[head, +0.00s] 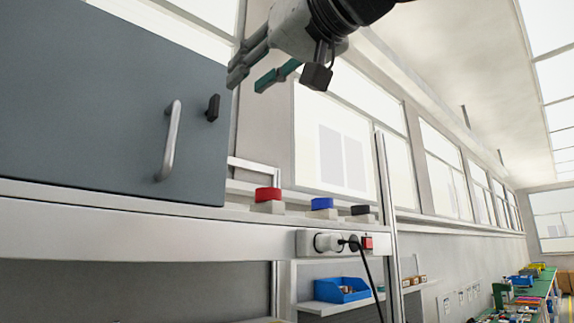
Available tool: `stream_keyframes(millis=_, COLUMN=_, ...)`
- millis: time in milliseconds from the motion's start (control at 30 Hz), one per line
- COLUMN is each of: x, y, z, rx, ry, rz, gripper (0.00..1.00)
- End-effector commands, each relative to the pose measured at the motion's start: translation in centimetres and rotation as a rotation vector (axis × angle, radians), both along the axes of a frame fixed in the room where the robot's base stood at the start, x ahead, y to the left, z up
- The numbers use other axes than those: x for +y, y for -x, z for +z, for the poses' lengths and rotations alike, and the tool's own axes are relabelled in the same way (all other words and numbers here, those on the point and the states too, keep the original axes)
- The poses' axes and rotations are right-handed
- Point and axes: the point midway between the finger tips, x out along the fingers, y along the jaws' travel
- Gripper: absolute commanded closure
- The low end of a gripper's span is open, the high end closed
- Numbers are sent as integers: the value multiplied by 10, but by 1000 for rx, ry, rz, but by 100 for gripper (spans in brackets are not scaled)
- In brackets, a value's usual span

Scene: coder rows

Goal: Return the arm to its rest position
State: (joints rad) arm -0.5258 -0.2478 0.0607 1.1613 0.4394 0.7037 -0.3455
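My gripper (247,82) is at the top middle of the head view, pointing down and left. Its two teal-tipped fingers stand apart with nothing between them, so it is open and empty. The arm comes in from the top edge, and most of it is out of view. In the picture the fingers are close to the upper right edge of a grey cabinet (85,95). I cannot tell the distance in depth.
The cabinet has a metal handle (171,140) and a black latch (213,108). Red (268,194), blue (322,203) and black (361,210) topped blocks sit on a shelf edge (130,240). A power strip (335,243) has a plugged-in cable. A blue bin (342,290) stands lower.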

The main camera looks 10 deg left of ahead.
Motion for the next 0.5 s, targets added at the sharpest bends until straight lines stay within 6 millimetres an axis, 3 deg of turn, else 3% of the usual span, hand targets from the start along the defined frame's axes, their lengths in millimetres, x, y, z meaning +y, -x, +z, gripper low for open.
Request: stream_keyframes(millis=500, x=-7, y=6, z=0, rx=0, ry=0, rz=1, gripper=70)
